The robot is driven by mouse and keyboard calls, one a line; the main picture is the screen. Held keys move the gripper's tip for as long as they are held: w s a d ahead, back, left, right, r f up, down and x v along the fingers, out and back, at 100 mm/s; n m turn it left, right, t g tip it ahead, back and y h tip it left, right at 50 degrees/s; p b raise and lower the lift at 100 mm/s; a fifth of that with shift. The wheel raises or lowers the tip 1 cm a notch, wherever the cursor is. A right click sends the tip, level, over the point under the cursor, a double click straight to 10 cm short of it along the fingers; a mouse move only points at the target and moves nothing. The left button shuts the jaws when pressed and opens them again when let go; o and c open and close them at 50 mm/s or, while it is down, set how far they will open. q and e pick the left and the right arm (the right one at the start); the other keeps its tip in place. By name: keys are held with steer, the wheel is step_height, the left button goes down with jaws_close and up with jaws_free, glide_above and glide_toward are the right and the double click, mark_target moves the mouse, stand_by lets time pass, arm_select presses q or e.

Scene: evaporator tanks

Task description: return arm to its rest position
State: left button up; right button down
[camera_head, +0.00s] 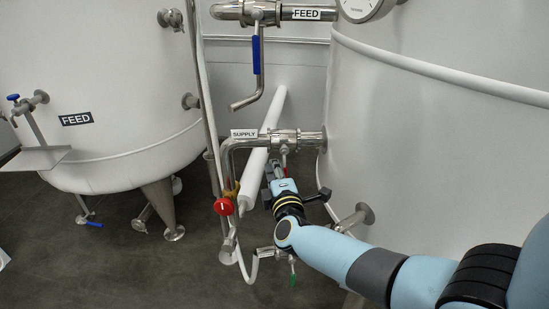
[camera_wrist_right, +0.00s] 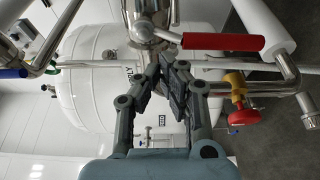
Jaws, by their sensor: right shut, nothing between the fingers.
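My right arm (camera_head: 350,258) reaches in from the lower right of the head view. My right gripper (camera_head: 279,168) is at its end, just below the supply pipe and its valve (camera_head: 284,139). In the right wrist view the gripper (camera_wrist_right: 161,77) has its fingertips together with nothing between them. A lever with a red sleeve (camera_wrist_right: 222,42) lies just beyond and to the right of the fingertips in that view. I cannot tell whether the fingers touch the valve. My left gripper is not in view.
A white tank (camera_head: 440,130) stands close on the right, another (camera_head: 100,90) on the left. A red knob (camera_head: 223,206) and thin pipes stand left of the gripper. A blue-handled feed valve (camera_head: 256,55) hangs above. Grey floor (camera_head: 110,260) is open at lower left.

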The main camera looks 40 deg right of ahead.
step_height(320, 180, up, 3)
steer(key=shift+r, duration=0.2)
steer(key=shift+a, duration=0.1)
